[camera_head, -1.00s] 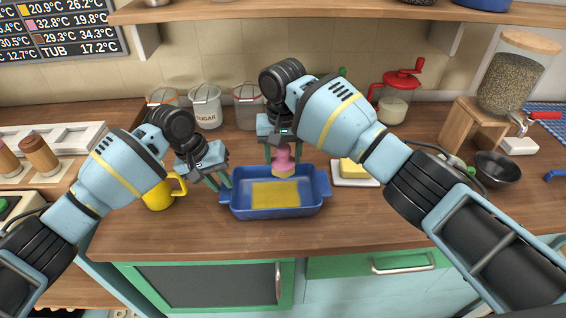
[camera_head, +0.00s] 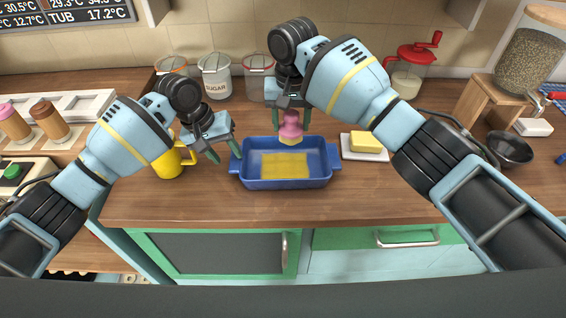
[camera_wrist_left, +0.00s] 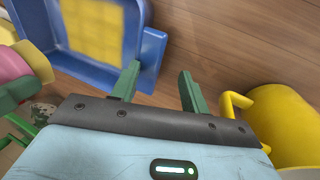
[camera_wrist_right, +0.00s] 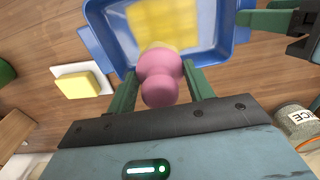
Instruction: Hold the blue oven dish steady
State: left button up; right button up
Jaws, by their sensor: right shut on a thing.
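The blue oven dish (camera_head: 288,184) stands on the wooden counter, with a flat yellow patch (camera_head: 285,165) on its floor. My left gripper (camera_head: 226,155) is at the dish's left handle (camera_head: 236,165). In the left wrist view its fingers (camera_wrist_left: 157,85) are apart, with the handle corner (camera_wrist_left: 153,45) by their tips; I cannot tell whether they touch it. My right gripper (camera_head: 291,108) is shut on a pink knobbed handle (camera_head: 291,126) with a pale yellow lower end, above the dish's far side. The handle also shows between the fingers in the right wrist view (camera_wrist_right: 160,78).
A yellow mug (camera_head: 168,163) stands close left of my left gripper. A white plate with yellow butter (camera_head: 365,142) is right of the dish. Canisters (camera_head: 215,76) and a red-topped jar (camera_head: 408,75) stand behind. The counter in front of the dish is clear.

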pick_arm(q)
jog(key=shift+g, duration=0.4)
jog(key=f, duration=0.1)
jog(key=s+f, duration=0.1)
jog(key=f, duration=0.2)
jog(key=shift+s+d+f, duration=0.15)
jog(key=shift+s+d, duration=0.15)
pick_arm(e)
jog(key=shift+d+f, duration=0.1)
jog(key=shift+f, duration=0.75)
pick_arm(q)
jog(key=shift+w+a+r, duration=0.1)
jog(key=shift+r, duration=0.55)
jog(key=v, duration=0.3)
jog(key=w+v, duration=0.1)
jog(key=v, duration=0.1)
jog(key=shift+d+r, duration=0.1)
jog(key=shift+d, duration=0.25)
pick_arm(e)
jog(key=shift+w+d, duration=0.4)
jog(key=shift+w, duration=0.15)
pick_arm(q)
jog(key=v, duration=1)
jog(key=shift+s+t, duration=0.3)
jog(key=shift+t, duration=0.1)
pick_arm(e)
jog(key=shift+s+a+r, duration=0.2)
jog(key=shift+r, duration=0.4)
pick_arm(q)
jog(key=shift+d, duration=0.1)
